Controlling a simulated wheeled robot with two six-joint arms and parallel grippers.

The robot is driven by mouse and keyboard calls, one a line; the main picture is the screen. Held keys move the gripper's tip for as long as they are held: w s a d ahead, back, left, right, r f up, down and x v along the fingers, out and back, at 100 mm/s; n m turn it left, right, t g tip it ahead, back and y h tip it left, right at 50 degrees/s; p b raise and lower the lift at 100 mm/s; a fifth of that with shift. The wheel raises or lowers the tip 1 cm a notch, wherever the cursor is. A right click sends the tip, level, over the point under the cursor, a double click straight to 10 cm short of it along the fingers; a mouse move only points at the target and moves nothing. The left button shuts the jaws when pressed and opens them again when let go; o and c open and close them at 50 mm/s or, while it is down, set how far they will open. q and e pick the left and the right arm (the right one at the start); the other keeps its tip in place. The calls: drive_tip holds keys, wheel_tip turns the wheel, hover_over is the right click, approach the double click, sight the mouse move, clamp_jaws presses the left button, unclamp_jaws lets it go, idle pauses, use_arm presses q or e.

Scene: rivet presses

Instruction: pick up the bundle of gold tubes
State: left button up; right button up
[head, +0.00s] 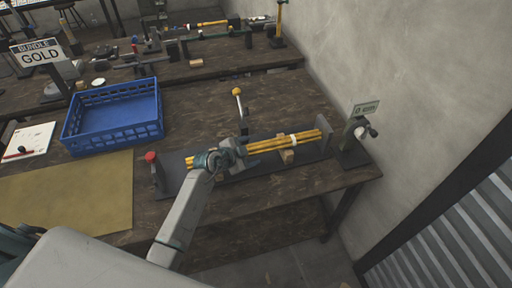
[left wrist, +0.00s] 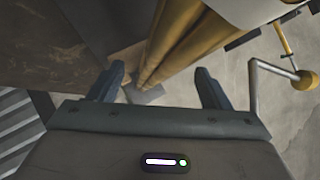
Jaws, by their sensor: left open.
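My left gripper (head: 243,152) is at the bundle, left of the band, and hides part of the tubes. In the left wrist view the gold tubes (left wrist: 186,42) run between the two open fingers of my left gripper (left wrist: 160,88). I see no finger closed on them; how deep they sit between the fingers is unclear. My right gripper is not in view.
An upright plate (head: 325,141) and a device with a small sign (head: 355,138) stand at the right end. A blue crate (head: 113,114), tan mat (head: 70,195) and "BUNDLE GOLD" sign (head: 38,54) are left.

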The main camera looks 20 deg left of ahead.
use_arm(q)
drive_tip(key=shift+x, duration=1.45)
drive_tip(key=shift+s, duration=0.1)
clamp_jaws()
drive_tip(key=shift+r, duration=0.15)
drive_tip(key=shift+r, duration=0.1)
